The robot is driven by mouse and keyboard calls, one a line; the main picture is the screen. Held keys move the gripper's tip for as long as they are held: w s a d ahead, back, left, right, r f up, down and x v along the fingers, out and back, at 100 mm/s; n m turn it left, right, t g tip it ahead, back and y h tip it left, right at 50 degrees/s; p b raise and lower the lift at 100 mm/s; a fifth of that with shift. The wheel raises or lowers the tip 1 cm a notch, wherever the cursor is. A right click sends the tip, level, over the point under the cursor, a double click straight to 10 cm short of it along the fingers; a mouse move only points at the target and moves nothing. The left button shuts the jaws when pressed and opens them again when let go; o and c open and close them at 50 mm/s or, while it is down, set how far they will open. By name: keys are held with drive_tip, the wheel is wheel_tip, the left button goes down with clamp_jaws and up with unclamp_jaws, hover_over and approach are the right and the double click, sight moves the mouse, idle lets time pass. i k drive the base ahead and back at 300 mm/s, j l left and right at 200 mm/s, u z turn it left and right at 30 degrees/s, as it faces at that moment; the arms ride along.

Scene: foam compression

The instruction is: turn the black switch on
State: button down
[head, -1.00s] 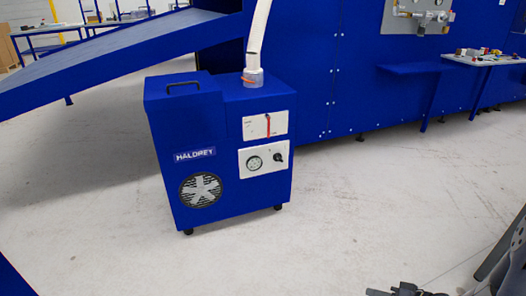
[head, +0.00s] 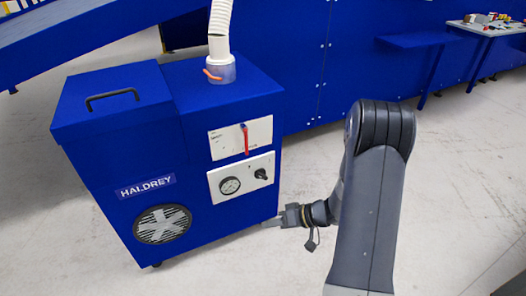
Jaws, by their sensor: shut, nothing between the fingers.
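The black switch (head: 261,174) is a small knob on the white lower panel (head: 228,196) of the blue HALDREY machine (head: 110,145). It sits right of a round gauge (head: 230,186). The switch is small, and its exact setting is hard to read. My gripper (head: 270,223) is below and slightly right of the switch in the picture, by the machine's lower right edge. Its fingers are shut and hold nothing. It appears apart from the switch.
A red lever (head: 245,138) is on the upper white panel, above the switch. A white hose (head: 219,22) rises from a clear collar (head: 220,69) on the machine's top. A blue shelf (head: 418,40) juts out behind. Pale floor (head: 450,170) is open to the right.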

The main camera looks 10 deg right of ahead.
sight(261, 173)
drive_tip(key=i+z, duration=0.2)
drive_tip(key=i, duration=0.65)
drive_tip(key=z, duration=0.45)
